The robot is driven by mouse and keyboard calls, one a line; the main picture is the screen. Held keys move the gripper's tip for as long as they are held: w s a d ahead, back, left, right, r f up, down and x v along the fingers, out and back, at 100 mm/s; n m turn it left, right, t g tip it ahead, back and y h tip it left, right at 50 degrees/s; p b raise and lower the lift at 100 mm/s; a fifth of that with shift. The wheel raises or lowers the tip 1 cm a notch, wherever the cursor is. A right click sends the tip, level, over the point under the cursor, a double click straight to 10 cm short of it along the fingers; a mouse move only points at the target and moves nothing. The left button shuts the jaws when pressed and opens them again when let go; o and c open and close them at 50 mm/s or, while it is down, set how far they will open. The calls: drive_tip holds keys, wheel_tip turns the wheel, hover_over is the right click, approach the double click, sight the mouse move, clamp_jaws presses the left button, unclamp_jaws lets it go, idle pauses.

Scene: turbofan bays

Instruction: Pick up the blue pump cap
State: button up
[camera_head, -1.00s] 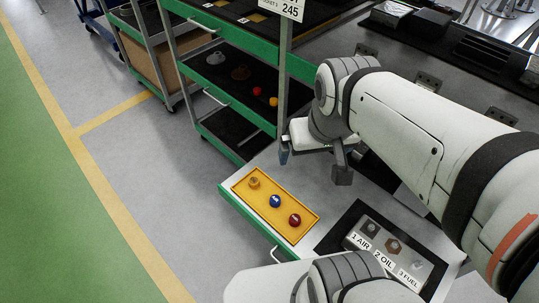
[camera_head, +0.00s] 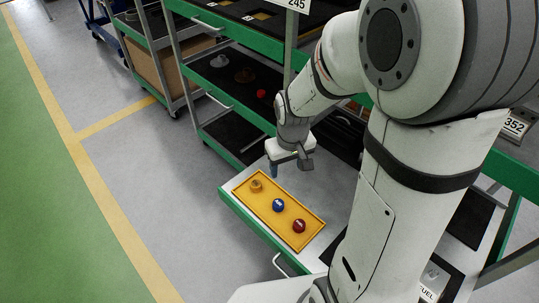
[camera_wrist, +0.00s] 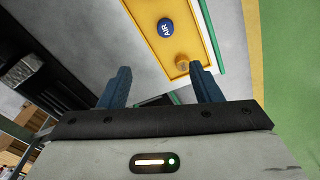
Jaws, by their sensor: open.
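The blue pump cap (camera_head: 278,205) sits in the middle of a yellow tray (camera_head: 252,203) on a grey, green-edged cart top. It also shows in the wrist view (camera_wrist: 166,28), with white lettering that reads AIR. A brass-coloured cap (camera_head: 256,186) is on its left and a red cap (camera_head: 299,226) on its right, both in the tray. My gripper (camera_head: 288,168) is above the back edge of the tray, apart from the blue cap. In the wrist view its two blue fingers (camera_wrist: 161,86) are spread with nothing between them.
Behind the tray stands a green-framed shelf cart (camera_head: 232,150) with a grey part (camera_head: 218,61) and a red ball-like item (camera_head: 261,93) on its shelf. A label reading FUEL (camera_head: 427,293) shows low at right. The grey floor at left is clear.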

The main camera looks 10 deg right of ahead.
drive_tip(key=n+g+b, duration=0.1)
drive_tip(key=b, duration=0.1)
hover_over(278, 203)
wheel_tip(278, 203, down, 13)
drive_tip(key=shift+w+r, duration=0.1)
drive_tip(key=shift+w, duration=0.05)
drive_tip(key=shift+f, duration=3.9)
drive_tip(key=c, duration=1)
